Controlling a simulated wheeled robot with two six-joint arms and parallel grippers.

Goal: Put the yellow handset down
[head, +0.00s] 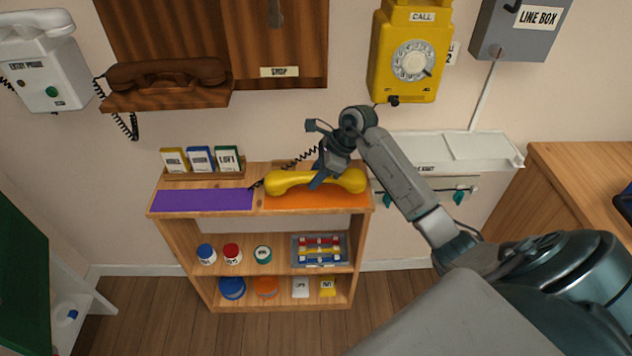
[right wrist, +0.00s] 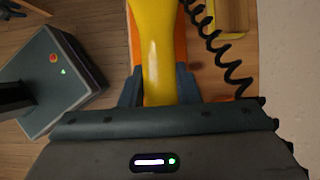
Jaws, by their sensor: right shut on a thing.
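The yellow handset (head: 290,181) lies lengthwise over the orange mat (head: 330,201) on top of the small wooden shelf unit. My right gripper (head: 318,182) is shut on the middle of the handset from above. In the right wrist view the handset's yellow grip (right wrist: 158,50) runs between my two fingers, with the orange mat beside it. I cannot tell whether the handset touches the mat. A black coiled cord (head: 300,158) runs near it. The yellow dial phone (head: 410,55) hangs on the wall without a handset on its top. My left gripper is not in view.
A purple mat (head: 203,199) lies bare left of the orange one. Behind it stands a card rack (head: 205,175) with several small labelled blocks. A white wall ledge (head: 450,148) is to the right. A brown phone (head: 165,75) and a white entry phone (head: 42,60) hang at left.

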